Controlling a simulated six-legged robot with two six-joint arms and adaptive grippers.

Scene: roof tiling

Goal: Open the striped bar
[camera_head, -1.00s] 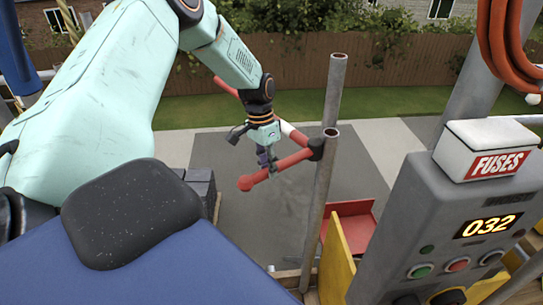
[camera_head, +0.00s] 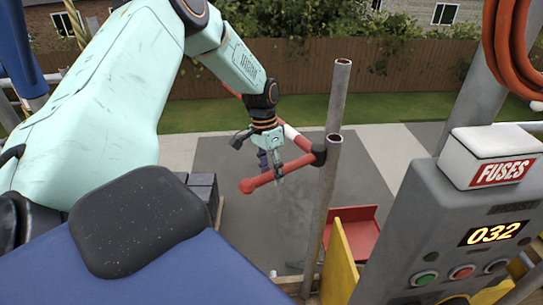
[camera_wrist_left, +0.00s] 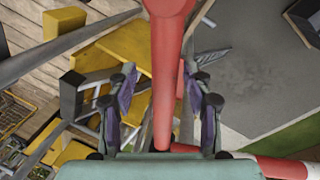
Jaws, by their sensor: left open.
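The striped bar is red and white. Its near red part (camera_head: 268,179) runs from a rounded end to a black joint at a grey post (camera_head: 324,200). A white and red stretch goes on behind my arm toward the back left. My left gripper (camera_head: 271,163) is at the near red part, fingers pointing down. In the left wrist view the red bar (camera_wrist_left: 167,70) runs between the two spread fingers (camera_wrist_left: 163,105), with gaps on both sides. The gripper is open and not closed on it. My right gripper is in neither view.
A grey control box (camera_head: 455,235) with a FUSES lid (camera_head: 490,156) stands at the right. Dark stacked blocks (camera_head: 203,188) lie left of the bar. Paving beyond is clear.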

